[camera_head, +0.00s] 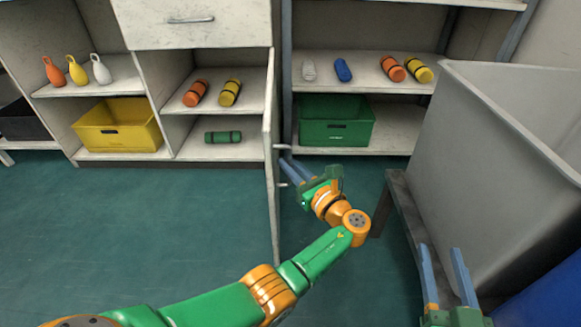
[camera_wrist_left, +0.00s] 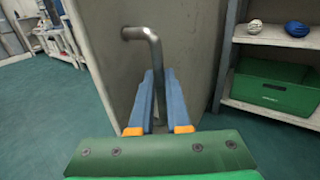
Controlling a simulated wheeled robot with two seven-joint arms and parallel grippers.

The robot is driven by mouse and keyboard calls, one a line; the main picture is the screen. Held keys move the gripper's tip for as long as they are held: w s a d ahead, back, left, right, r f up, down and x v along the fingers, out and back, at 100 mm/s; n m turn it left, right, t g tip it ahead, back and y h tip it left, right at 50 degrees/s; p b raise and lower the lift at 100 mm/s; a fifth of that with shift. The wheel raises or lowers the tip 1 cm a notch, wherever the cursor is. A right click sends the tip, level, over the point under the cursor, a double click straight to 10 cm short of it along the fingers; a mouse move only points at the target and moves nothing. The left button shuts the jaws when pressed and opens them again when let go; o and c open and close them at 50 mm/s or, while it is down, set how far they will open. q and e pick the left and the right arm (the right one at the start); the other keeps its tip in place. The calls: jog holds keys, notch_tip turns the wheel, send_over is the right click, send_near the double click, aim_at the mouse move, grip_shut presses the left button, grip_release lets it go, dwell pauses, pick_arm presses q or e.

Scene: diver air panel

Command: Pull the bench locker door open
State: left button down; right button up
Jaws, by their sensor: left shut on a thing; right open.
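The bench locker door (camera_head: 269,170) stands swung out from the white cabinet, seen nearly edge-on in the head view. Its pale face (camera_wrist_left: 185,50) fills the middle of the left wrist view. A bent metal bar handle (camera_wrist_left: 152,50) sticks out from that face. My left gripper (camera_head: 287,168) is at the door's right side, its blue fingers shut on the handle; the wrist view shows the fingers (camera_wrist_left: 153,100) close together around its lower part. My right gripper (camera_head: 445,275) is open and empty at the lower right, in front of the grey bin.
The open locker shows orange and yellow rolls (camera_head: 213,93) above a green roll (camera_head: 222,137). A yellow crate (camera_head: 118,125) and green crate (camera_head: 336,121) sit on low shelves. A large grey bin (camera_head: 480,150) stands on the right. The green floor at left is clear.

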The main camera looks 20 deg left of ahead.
pick_arm(q)
jog(key=shift+w+r, duration=0.1)
jog(key=shift+r, duration=0.05)
jog(key=c, duration=1.3)
grip_release()
jog(key=shift+o, duration=0.7)
